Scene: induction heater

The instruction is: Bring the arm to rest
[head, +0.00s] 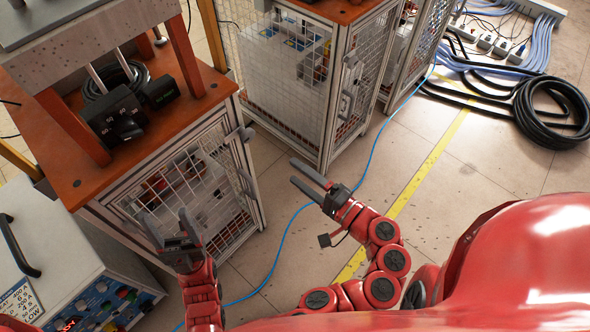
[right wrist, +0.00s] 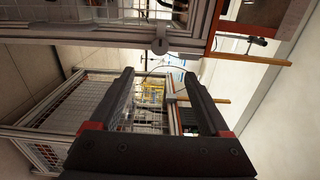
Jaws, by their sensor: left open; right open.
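My left gripper (head: 165,214) is at the lower left of the head view, in front of the mesh door of the near cabinet (head: 200,178). Its two dark fingers are apart and I see nothing between them. My right gripper (head: 293,171) is near the middle of the head view, with the tiled floor behind it. Its fingers are apart and empty. In the right wrist view the two dark fingers (right wrist: 158,78) are spread, with mesh cabinets behind them. Both arms are bent in front of my red body.
A second mesh cabinet (head: 310,85) stands beyond the right gripper. A control box (head: 60,275) with knobs is at the lower left. A blue cable (head: 290,222) crosses the floor. Coiled black hose (head: 552,108) lies at the right. Floor (head: 445,195) right of the yellow line is clear.

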